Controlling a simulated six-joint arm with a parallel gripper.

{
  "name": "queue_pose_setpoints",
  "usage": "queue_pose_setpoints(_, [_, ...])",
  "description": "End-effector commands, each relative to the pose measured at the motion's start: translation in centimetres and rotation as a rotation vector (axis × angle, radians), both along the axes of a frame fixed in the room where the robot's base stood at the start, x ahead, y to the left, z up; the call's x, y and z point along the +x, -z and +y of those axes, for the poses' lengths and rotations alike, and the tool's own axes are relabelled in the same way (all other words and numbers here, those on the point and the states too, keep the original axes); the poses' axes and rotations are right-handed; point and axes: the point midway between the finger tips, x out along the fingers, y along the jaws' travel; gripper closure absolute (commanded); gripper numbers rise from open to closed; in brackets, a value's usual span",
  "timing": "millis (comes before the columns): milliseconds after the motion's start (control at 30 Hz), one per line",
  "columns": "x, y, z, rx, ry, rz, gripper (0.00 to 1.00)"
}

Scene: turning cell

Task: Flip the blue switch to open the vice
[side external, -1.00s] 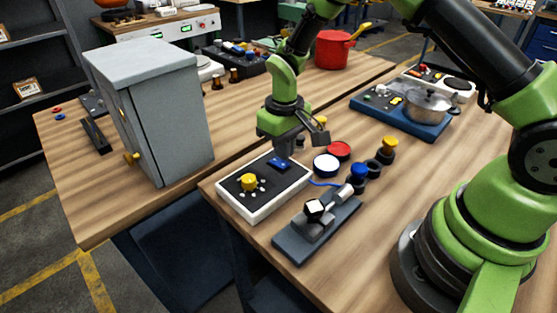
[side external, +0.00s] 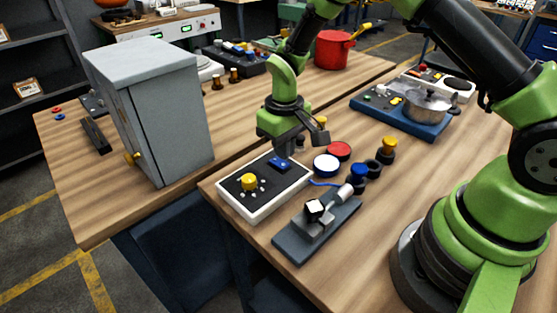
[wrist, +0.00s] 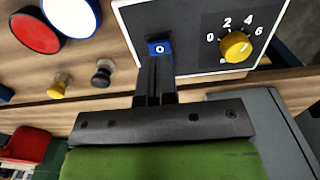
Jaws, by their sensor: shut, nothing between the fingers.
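The blue switch (side external: 279,164) is set in the dark panel of a white-edged control box (side external: 234,213). In the wrist view the blue switch (wrist: 160,47) carries a white round mark. My gripper (side external: 285,155) points down, its fingers shut and empty. In the wrist view my gripper's fingertips (wrist: 155,62) lie right at the switch's edge; I cannot tell whether they touch it. The grey vice (side external: 290,246) stands beside the box, with a white-topped block (side external: 314,208) at its jaws. Whether the jaws grip the block is unclear.
A yellow dial (side external: 249,182) with numbers sits on the same panel. White-topped blue (side external: 326,164) and red (side external: 339,150) round pieces lie behind the vice, near several small knobs. A grey cabinet (side external: 165,125) stands on the left bench. The table right of the vice is clear.

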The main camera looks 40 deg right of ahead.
Motion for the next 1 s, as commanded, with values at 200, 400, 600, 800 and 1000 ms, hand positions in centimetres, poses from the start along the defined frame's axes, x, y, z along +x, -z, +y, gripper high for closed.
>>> queue_pose_setpoints(200, [0.00, 0.00, 0.00, 0.000, 0.000, 0.000, 1.00])
queue_pose_setpoints(400, [0.00, 0.00, 0.00, 0.000, 0.000, 0.000, 1.00])
queue_pose_setpoints(600, [-0.01, 0.18, 0.00, 0.000, 0.000, 0.001, 1.00])
queue_pose_setpoints(800, [-0.01, 0.51, 0.00, 0.000, 0.000, 0.001, 1.00])
queue_pose_setpoints(1000, [0.02, 0.80, 0.00, 0.000, 0.000, 0.000, 1.00])
